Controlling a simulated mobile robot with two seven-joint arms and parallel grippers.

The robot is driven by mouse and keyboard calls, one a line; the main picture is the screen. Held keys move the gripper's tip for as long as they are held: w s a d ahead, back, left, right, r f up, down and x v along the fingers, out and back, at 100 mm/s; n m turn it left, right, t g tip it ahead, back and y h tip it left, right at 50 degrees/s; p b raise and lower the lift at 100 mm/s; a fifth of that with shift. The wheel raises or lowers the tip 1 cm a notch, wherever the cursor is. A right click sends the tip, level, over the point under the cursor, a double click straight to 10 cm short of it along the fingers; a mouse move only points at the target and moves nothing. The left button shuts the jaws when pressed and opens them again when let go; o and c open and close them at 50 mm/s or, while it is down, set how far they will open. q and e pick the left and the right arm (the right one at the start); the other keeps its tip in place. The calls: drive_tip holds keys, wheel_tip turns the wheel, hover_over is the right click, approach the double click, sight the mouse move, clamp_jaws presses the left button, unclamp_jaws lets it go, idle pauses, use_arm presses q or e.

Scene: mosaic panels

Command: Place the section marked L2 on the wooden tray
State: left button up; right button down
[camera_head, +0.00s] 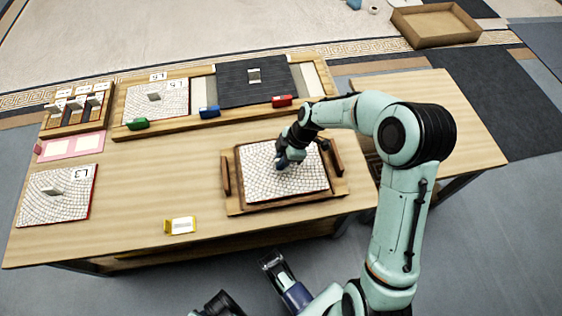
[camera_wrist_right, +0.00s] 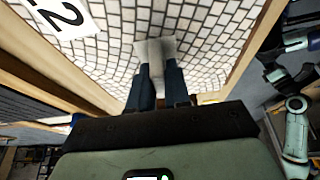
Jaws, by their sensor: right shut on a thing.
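The L2 section (camera_head: 262,182) is a white mosaic panel with a small upright grip block in its middle. Its label shows partly in the right wrist view, as a "2" on a white card (camera_wrist_right: 62,14). The panel lies within the frame of the wooden tray (camera_head: 285,204); I cannot tell if it rests fully on the base. My right gripper (camera_head: 281,163) is shut on the panel's grip block (camera_wrist_right: 155,52), one finger on each side. My left gripper (camera_head: 272,262) seems to be low in front of the table, its jaws unclear.
The L3 panel (camera_head: 50,205) lies at the table's left. Behind are another mosaic panel (camera_head: 160,108) and a dark panel (camera_head: 240,85) on a wooden rack, with green (camera_head: 138,124), blue (camera_head: 209,112) and red (camera_head: 282,101) blocks. A yellow card holder (camera_head: 180,226) stands near the front edge.

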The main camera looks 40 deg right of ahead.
drive_tip(key=shift+f, duration=0.5)
use_arm(q)
drive_tip(key=shift+s+f, duration=0.25)
drive_tip(key=shift+s, duration=0.05)
use_arm(e)
drive_tip(key=c, duration=1.5)
unclamp_jaws()
drive_tip(key=shift+f, duration=0.15)
drive_tip(key=o, duration=0.4)
use_arm(q)
drive_tip(key=shift+s, duration=0.1)
use_arm(e)
drive_tip(key=shift+r, duration=0.2)
use_arm(q)
drive_tip(key=w+d+r+t+p, duration=0.1)
drive_tip(key=w+r+p, duration=0.2)
drive_tip(key=w+r, duration=0.1)
drive_tip(key=shift+d+r+t, duration=0.2)
drive_tip(key=shift+r+t, duration=0.1)
drive_tip(key=shift+r, duration=0.55)
use_arm(e)
drive_tip(key=shift+v, duration=5.95)
